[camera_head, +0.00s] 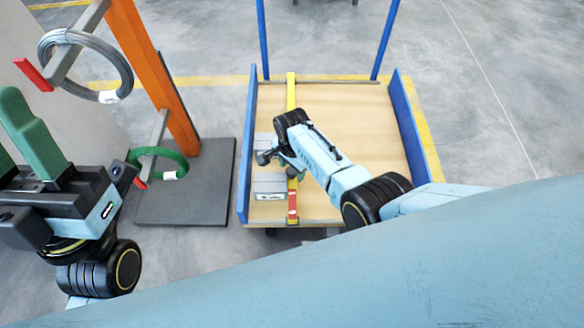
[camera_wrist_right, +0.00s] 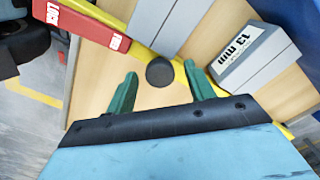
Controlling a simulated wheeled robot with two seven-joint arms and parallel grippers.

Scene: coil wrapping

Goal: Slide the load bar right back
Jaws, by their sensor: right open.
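The yellow load bar (camera_head: 291,92) runs from the back to the front across the left part of the cart's wooden bed. Its red end (camera_head: 292,203) reads "LOCK" and "FREE" in the right wrist view (camera_wrist_right: 84,22). A round black knob (camera_wrist_right: 160,72) sits on the bar. My right gripper (camera_wrist_right: 160,70) is open, with its green fingertips on either side of the knob; I cannot tell whether they touch it. In the head view my right gripper (camera_head: 282,160) is over the bar. My left gripper (camera_head: 18,125) appears open and empty at the left edge, partly cut off.
Grey blocks (camera_head: 268,183) lie left of the bar; one label (camera_wrist_right: 240,45) reads "13 MM". Blue side walls (camera_head: 410,125) edge the cart bed (camera_head: 350,115), bare right of the bar. An orange post (camera_head: 155,75) holds a grey coil (camera_head: 125,70) and a green coil (camera_head: 180,160).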

